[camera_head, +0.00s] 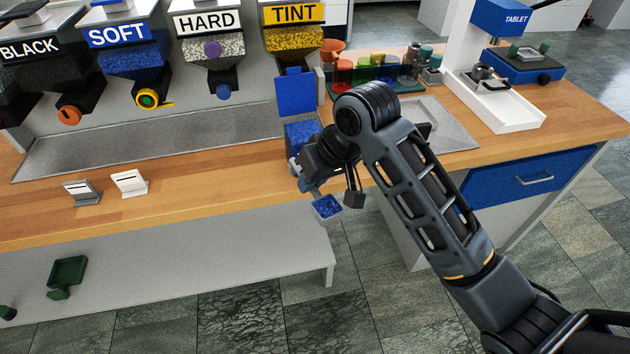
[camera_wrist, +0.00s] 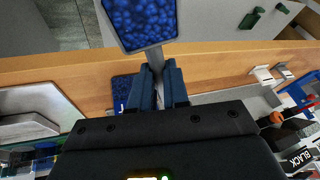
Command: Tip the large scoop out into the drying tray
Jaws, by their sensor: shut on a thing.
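The large scoop (camera_head: 327,207) is a grey square scoop filled with blue pellets. My gripper (camera_head: 310,181) is shut on its handle and holds it in front of the bench's front edge, above the floor. In the wrist view the scoop (camera_wrist: 141,22) shows at the top, with its handle between the two fingers of my gripper (camera_wrist: 157,80). A shallow metal tray (camera_head: 456,134) that looks like the drying tray lies on the bench to the right, partly hidden behind my arm. It seems to show at the left of the wrist view (camera_wrist: 42,100).
A blue bin (camera_head: 303,135) of blue pellets, its lid raised, stands behind my wrist. Labelled hoppers (camera_head: 137,65) hang over a long metal trough (camera_head: 140,140). Colored cups (camera_head: 385,68) stand behind the metal tray. A tablet press (camera_head: 520,70) is at right.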

